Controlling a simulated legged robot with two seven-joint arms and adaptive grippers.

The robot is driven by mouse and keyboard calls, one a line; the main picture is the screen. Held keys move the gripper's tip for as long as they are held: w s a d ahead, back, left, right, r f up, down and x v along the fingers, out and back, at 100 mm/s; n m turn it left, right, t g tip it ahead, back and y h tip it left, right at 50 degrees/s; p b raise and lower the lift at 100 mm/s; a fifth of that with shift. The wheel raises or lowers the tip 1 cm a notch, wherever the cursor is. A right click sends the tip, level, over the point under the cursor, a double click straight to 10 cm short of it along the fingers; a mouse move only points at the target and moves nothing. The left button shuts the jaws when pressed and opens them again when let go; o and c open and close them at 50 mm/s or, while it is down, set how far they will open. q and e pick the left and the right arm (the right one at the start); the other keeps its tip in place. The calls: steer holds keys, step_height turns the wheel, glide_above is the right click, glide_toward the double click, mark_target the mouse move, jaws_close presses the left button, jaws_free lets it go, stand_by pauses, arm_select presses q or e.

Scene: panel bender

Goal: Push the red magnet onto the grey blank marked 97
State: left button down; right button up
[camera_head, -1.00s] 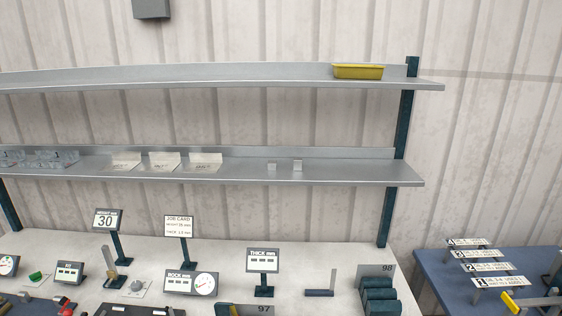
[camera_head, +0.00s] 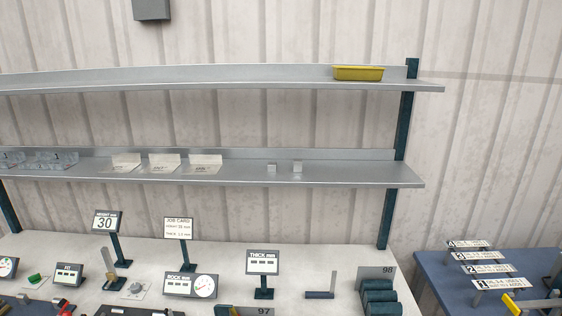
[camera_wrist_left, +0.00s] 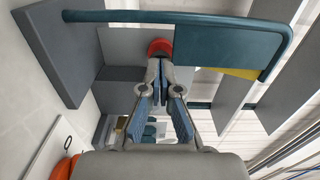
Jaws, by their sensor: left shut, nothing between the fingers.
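In the left wrist view a round red piece (camera_wrist_left: 160,47), which looks like the red magnet, sits at the fingertips of my left gripper (camera_wrist_left: 160,65). The fingertips are closed together, touching it or just short of it; I cannot tell which. Flat grey panels lie around and behind it, and I cannot read a number on them. In the head view a label reading 97 (camera_head: 263,311) shows at the bottom edge, and most of what bears it is cut off. Neither gripper shows in the head view.
A teal bar and plate (camera_wrist_left: 222,45) stand close beside the fingertips in the left wrist view. The head view shows a bench (camera_head: 225,254) with signs and dials, a rack marked 98 (camera_head: 379,292), shelves (camera_head: 230,174) behind, and a blue table (camera_head: 445,285) at the right.

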arm_select(q)
steer(key=shift+s+a+p, duration=0.1)
steer(key=shift+s+p, duration=0.45)
steer(key=shift+s, duration=2)
steer(key=shift+s+a, duration=0.1)
steer(key=shift+s, duration=2.7)
